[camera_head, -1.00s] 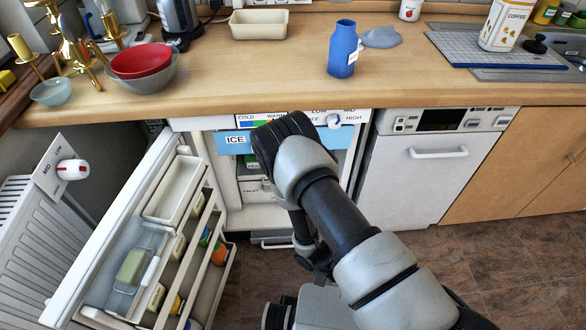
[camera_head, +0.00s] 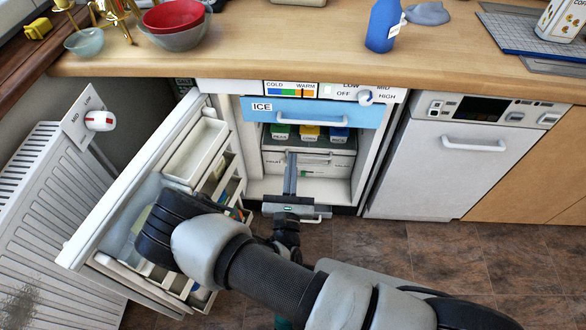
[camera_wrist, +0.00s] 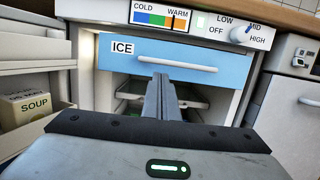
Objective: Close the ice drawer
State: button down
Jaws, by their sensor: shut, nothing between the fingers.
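The ice drawer (camera_head: 345,112) has a light blue front with an ICE label and a pale bar handle. It is at the top of the open fridge, under the control panel, and appears within the opening; I cannot tell whether it is fully flush. It also fills the upper middle of the wrist view (camera_wrist: 125,62). My gripper (camera_head: 291,155) is shut and empty, fingers pointing toward the fridge. In the head view its tips appear below the blue front; in the wrist view the tips (camera_wrist: 160,76) overlap its lower edge near the handle. Contact cannot be told.
The open fridge door (camera_head: 130,185) with shelves stands left, beside a radiator (camera_head: 45,190). Below the drawer are several coloured items and a lower drawer (camera_head: 330,162). A dishwasher (camera_head: 430,170) stands right. The worktop (camera_head: 300,55) overhangs above. Floor (camera_head: 450,245) is clear at right.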

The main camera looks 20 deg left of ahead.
jog(key=b+x, duration=0.1)
jog(key=x, duration=0.8)
jog(key=shift+w+b, duration=0.3)
jog(key=shift+b, duration=0.1)
jog(key=shift+r, duration=0.15)
